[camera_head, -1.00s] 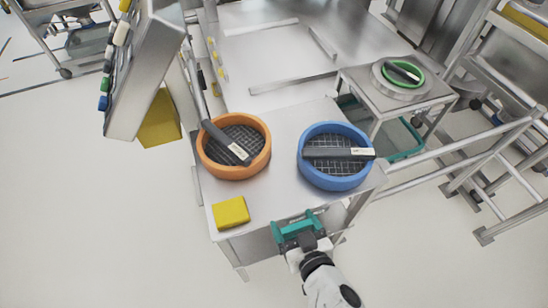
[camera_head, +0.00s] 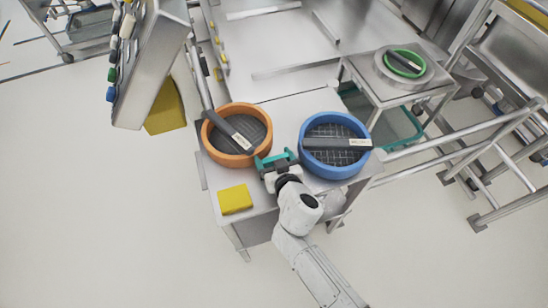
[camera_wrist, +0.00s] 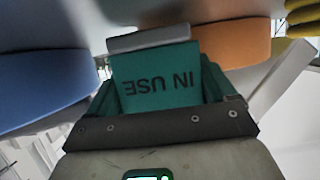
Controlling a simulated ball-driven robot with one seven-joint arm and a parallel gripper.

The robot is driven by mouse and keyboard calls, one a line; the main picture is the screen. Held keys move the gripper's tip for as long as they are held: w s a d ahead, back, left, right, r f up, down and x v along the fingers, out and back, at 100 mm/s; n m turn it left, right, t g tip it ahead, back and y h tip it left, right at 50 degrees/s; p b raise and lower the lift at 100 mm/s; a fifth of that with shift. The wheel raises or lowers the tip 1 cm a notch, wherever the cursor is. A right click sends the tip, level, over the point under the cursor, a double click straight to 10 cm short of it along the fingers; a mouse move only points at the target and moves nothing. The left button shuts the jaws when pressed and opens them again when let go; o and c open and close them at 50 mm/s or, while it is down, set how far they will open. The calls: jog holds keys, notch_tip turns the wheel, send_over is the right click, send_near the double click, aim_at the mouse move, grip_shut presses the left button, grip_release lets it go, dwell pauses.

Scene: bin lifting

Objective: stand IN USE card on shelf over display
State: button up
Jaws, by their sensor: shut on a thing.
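The IN USE card (camera_wrist: 158,85) is teal with dark lettering, upside down in the wrist view, and a grey strip lies along its far edge. My gripper (camera_wrist: 160,90) is shut on it, with teal fingers on both sides. In the head view my gripper (camera_head: 276,160) is at the front of the steel table, between the orange and blue sieves; the card cannot be told from the fingers there. A tilted grey housing (camera_head: 152,65) with coloured knobs stands at upper left. I cannot make out a display face or its shelf.
An orange sieve (camera_head: 208,148) and a blue sieve (camera_head: 306,165) stand close to my gripper, each with a dark labelled bar across it. A yellow block (camera_head: 235,199) lies at the table's front left. A green ring (camera_head: 418,58) is on the right stand. Railings (camera_head: 470,135) run at right.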

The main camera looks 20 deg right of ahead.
jog(key=shift+s+f, duration=0.15)
jog(key=shift+f, duration=0.1)
jog(key=o, duration=0.9)
jog(key=shift+s+r, duration=0.1)
jog(key=shift+r, duration=0.1)
jog(key=v, duration=1.1)
jog(key=shift+s+r, duration=0.15)
jog(key=shift+s, duration=0.25)
